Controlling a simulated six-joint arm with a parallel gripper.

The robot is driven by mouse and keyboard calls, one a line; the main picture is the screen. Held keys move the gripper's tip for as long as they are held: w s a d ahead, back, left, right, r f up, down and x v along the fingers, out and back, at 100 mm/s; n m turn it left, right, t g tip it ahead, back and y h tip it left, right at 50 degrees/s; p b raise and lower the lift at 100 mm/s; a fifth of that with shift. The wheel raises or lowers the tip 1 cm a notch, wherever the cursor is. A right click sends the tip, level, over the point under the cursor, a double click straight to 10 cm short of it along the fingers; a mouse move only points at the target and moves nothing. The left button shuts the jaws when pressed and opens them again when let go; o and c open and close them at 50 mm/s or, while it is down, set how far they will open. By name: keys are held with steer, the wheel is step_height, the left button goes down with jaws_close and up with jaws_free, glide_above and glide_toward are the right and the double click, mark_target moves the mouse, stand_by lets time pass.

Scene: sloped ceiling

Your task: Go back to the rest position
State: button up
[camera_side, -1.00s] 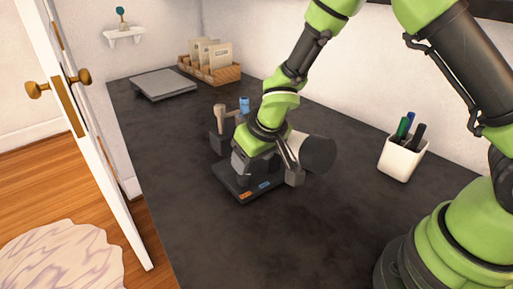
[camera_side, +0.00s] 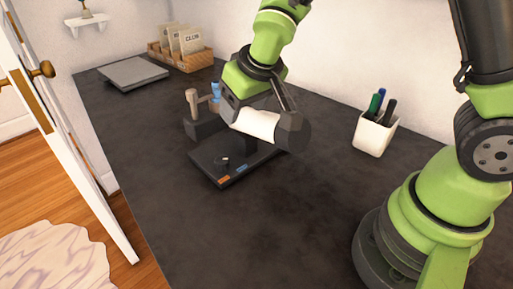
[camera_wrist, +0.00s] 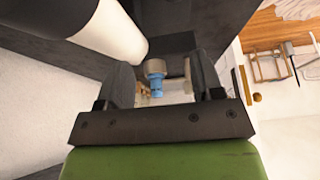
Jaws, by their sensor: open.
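My gripper (camera_side: 260,113) hangs over the dark base plate (camera_side: 208,171), at the level of a white cylinder (camera_side: 254,124) with a dark end. How close it is to the cylinder I cannot tell. In the camera_wrist view my gripper (camera_wrist: 162,70) has its two dark fingers apart, with nothing held between them. The white and black cylinder (camera_wrist: 112,32) shows there at upper left, beside the fingers.
A dark block (camera_side: 200,127) with a wooden-handled tool (camera_side: 192,101) and a blue-topped piece (camera_side: 215,90) stands left of my gripper. A white pen cup (camera_side: 374,133) is at right. A grey flat slab (camera_side: 133,73) and wooden card box (camera_side: 182,56) are at back. The front desk is clear.

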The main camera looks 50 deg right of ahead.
steer(key=s+d+r+m+t, duration=0.1)
steer(key=s+d+r+m, duration=0.25)
steer(key=s+r, duration=0.65)
steer(key=s+a+r+t+y, duration=0.1)
steer(key=s+r+y, duration=0.1)
steer(key=s, duration=0.7)
steer(key=shift+s+r, duration=0.2)
steer(key=shift+r, duration=0.55)
